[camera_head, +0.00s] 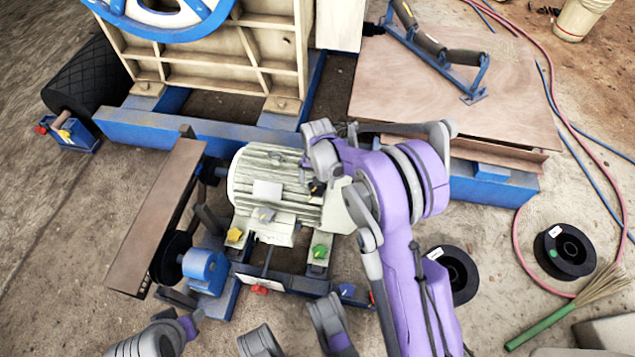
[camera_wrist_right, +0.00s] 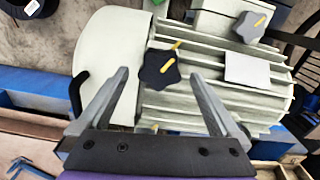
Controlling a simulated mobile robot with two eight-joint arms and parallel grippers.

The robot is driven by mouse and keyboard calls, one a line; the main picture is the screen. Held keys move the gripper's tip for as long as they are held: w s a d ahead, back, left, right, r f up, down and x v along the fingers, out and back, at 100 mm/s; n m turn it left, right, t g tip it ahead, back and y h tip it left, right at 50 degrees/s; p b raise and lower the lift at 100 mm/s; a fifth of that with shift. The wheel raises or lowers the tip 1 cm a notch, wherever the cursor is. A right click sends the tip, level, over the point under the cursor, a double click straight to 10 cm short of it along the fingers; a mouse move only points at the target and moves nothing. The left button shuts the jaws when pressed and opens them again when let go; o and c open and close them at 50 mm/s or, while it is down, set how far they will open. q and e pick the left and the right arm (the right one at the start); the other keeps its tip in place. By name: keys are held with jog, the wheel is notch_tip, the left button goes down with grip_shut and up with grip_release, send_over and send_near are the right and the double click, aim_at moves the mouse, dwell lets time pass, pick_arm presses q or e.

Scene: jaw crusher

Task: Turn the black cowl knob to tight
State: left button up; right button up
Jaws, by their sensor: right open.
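The black cowl knob (camera_wrist_right: 153,72) is a lobed knob with a yellow bar, on the end of the ribbed cream motor (camera_wrist_right: 215,100). The bar slants to the upper right in the right wrist view. The knob also shows small and dark in the head view (camera_head: 316,188), beside my right gripper. My right gripper (camera_wrist_right: 160,76) is open, its two fingers apart on either side of the knob in the picture, with nothing held. I cannot tell how far the fingertips are from the knob.
A grey knob (camera_wrist_right: 251,27) with a yellow bar sits on the motor's box. Yellow (camera_head: 234,235), green (camera_head: 319,252) and red (camera_head: 259,290) knobs are around the motor base. A brown guard plate (camera_head: 157,217) stands left. Black spools (camera_head: 566,250) lie on the floor right.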

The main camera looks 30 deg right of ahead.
pick_arm(q)
jog(key=p+v, duration=0.2)
jog(key=shift+w+r, duration=0.1)
jog(key=shift+r, duration=0.3)
pick_arm(e)
notch_tip(320, 180, up, 10)
jog(key=shift+f, duration=0.25)
jog(key=s+a+r+n+t, duration=0.2)
jog(key=s+a+r+n, duration=0.15)
jog(key=s+r, duration=0.8)
jog(key=s+a+f+n+t, duration=0.2)
jog(key=s+a+n, duration=0.1)
jog(key=s, duration=1.3)
pick_arm(q)
notch_tip(320, 180, up, 24)
jog(key=w+t+p, duration=0.1)
jog(key=p, duration=2)
jog(key=shift+w, duration=0.25)
pick_arm(e)
notch_tip(320, 180, up, 24)
jog(key=w+t, duration=0.1)
jog(key=w, duration=0.1)
jog(key=shift+d, duration=0.2)
